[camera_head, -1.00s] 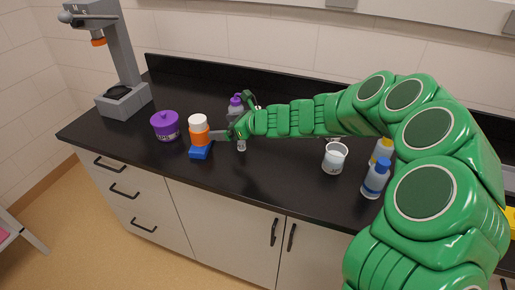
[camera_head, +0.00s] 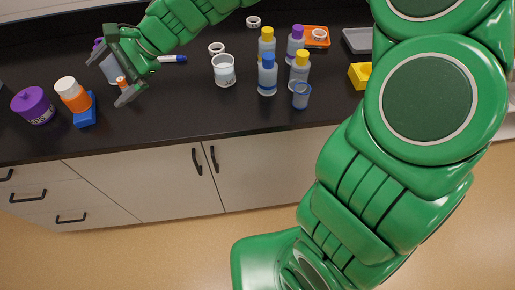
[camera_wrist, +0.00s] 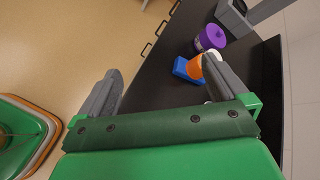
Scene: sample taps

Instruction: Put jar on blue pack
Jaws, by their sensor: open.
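The jar (camera_head: 72,96), orange with a white lid, stands upright and appears to rest on the blue pack (camera_head: 86,116) at the left of the counter. In the wrist view the jar (camera_wrist: 196,67) and the blue pack (camera_wrist: 181,69) show together, with a finger partly across the jar's near side. My gripper (camera_head: 106,82) is open and empty, to the right of the jar and apart from it. The exact contact under the jar is partly hidden.
A purple lidded tub (camera_head: 34,106) stands left of the jar. A purple-capped bottle (camera_head: 97,46) is partly hidden behind my gripper. A white beaker (camera_head: 224,71) and several capped bottles (camera_head: 267,76) stand to the right. The counter's front strip is clear.

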